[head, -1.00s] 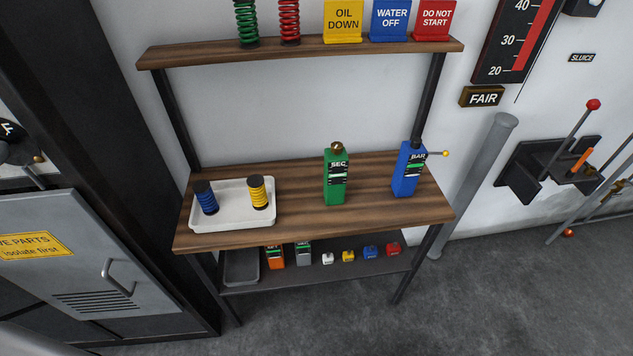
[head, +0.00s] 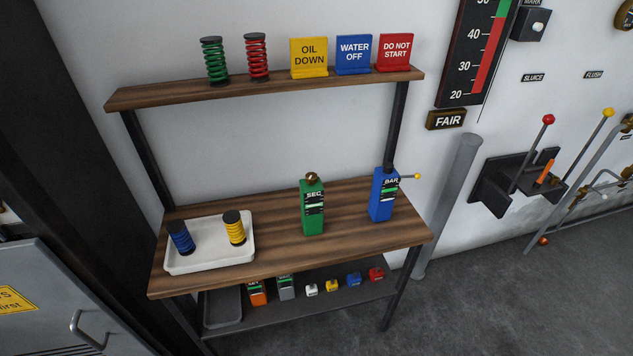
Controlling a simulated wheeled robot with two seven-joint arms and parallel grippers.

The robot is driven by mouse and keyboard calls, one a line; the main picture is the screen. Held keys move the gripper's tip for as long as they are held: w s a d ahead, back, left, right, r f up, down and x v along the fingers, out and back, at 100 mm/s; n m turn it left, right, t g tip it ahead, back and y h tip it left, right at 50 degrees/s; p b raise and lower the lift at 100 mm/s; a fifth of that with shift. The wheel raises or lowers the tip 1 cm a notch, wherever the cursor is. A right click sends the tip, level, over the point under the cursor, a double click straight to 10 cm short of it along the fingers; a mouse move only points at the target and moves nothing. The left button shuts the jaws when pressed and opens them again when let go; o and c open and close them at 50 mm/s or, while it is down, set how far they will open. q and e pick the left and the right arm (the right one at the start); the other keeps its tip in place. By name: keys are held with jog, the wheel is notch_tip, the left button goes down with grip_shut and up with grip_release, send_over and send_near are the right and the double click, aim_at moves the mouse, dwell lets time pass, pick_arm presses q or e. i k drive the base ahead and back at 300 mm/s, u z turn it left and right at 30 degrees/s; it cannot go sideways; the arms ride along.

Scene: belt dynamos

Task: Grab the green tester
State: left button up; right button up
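The green tester (head: 313,208) is an upright green box with a dark "SEC" label and a brass knob on top. It stands on the middle of the wooden bench top (head: 280,238), between the white tray and a blue "BAR" tester (head: 382,196). Neither of my grippers shows in the head view.
A white tray (head: 210,264) on the bench holds a blue and a yellow coil. The upper shelf (head: 270,89) carries green and red coils and three signs. The lower shelf holds a dark tray (head: 222,307) and several small items. Levers (head: 530,170) stand on the right wall.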

aim_at(311, 198)
jog(key=z, duration=2.4)
jog(key=i, duration=1.35)
jog(key=u, duration=2.4)
